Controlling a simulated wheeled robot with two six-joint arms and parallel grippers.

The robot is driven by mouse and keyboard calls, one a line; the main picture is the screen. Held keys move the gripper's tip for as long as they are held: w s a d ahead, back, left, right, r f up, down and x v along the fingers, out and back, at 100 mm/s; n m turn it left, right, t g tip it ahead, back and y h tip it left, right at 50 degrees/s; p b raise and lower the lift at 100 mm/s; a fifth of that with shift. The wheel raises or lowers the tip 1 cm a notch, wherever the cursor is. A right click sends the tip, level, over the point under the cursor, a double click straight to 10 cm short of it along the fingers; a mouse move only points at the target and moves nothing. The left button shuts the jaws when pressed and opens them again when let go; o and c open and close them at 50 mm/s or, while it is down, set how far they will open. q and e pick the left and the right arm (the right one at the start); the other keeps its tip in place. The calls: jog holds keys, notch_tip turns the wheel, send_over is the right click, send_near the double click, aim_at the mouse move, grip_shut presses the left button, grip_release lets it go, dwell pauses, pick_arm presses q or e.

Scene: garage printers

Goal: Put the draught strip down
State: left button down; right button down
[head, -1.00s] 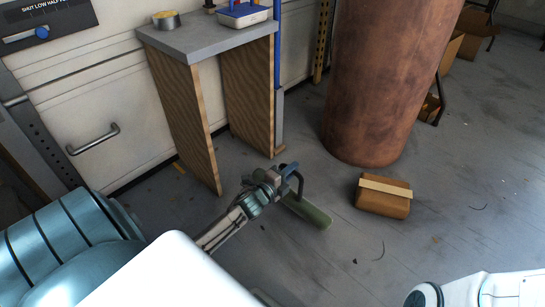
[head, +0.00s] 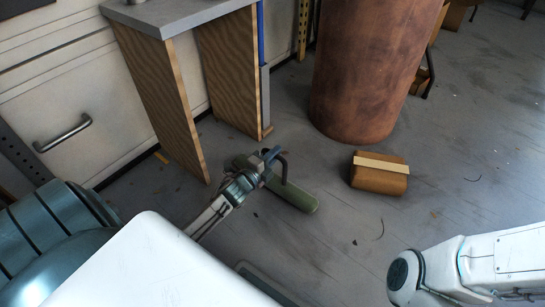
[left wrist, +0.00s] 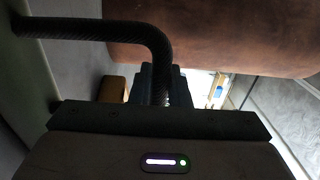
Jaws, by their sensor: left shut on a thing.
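The draught strip, a long green roll (head: 299,198) with a dark curved handle (head: 284,168), is low over the floor in front of the bench. I cannot tell whether it touches the floor. My left gripper (head: 267,164) is shut on the handle, and the gripper hides part of the roll. In the left wrist view the dark handle (left wrist: 100,29) bends down into the jaws, and part of the green roll (left wrist: 14,75) shows at the left edge. My right arm shows at the lower right in the head view; its gripper is not in view.
A grey-topped bench (head: 185,14) with wooden side panels stands behind the strip. A large brown cylinder (head: 365,75) stands at the back right. A brown box with a pale strip (head: 379,181) sits right of the roll. The floor (head: 330,245) in front is mostly clear.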

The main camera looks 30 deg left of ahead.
pick_arm(q)
jog(key=shift+r, duration=0.1)
jog(key=shift+f, duration=0.2)
jog(key=c, duration=1.4)
grip_release()
jog(key=shift+o, duration=0.2)
